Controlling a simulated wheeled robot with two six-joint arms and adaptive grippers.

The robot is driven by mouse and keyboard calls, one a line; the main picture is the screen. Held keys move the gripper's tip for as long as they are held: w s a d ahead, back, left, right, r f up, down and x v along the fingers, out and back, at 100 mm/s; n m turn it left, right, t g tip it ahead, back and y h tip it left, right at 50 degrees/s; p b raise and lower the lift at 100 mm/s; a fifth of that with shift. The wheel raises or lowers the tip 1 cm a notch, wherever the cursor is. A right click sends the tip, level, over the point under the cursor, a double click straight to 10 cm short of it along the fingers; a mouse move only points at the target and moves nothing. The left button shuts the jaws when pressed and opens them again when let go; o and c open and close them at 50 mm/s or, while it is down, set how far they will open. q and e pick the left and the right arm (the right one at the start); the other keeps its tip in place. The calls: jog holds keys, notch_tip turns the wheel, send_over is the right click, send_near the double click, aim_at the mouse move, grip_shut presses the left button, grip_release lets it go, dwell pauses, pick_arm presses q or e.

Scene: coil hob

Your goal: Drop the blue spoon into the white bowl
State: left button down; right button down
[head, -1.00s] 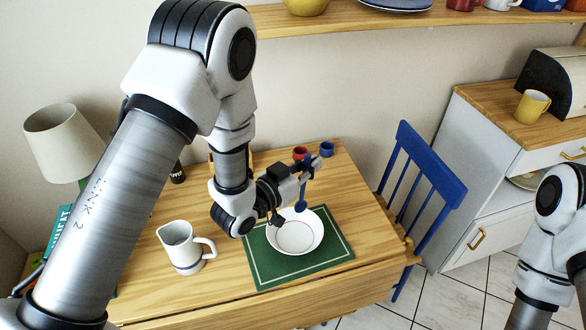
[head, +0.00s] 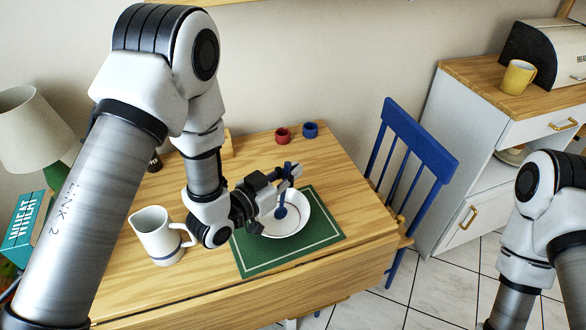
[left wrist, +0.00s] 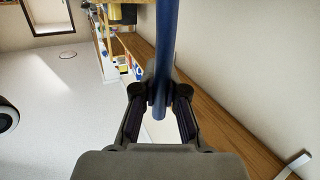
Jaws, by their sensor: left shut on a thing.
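The white bowl (head: 299,222) sits on a green placemat (head: 322,249) on the wooden table. My left gripper (head: 290,171) is over the bowl and shut on the blue spoon (head: 281,208). The spoon hangs upright with its head down over the inside of the bowl; I cannot tell whether it touches the bottom. In the left wrist view the blue handle (left wrist: 166,60) stands between the fingers. The right arm shows at the right edge, but its gripper is out of view.
A white pitcher (head: 158,238) stands left of the placemat. A red cup (head: 282,135) and a blue cup (head: 310,130) stand at the table's back. A blue chair (head: 418,140) is at the table's right side. The table front is clear.

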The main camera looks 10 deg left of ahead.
pick_arm(q)
jog(key=shift+f, duration=0.1)
jog(key=c, duration=1.2)
grip_release()
jog(key=shift+o, duration=0.2)
jog(key=shift+s, duration=0.1)
jog(key=v, duration=0.7)
jog(key=shift+s+a, duration=0.15)
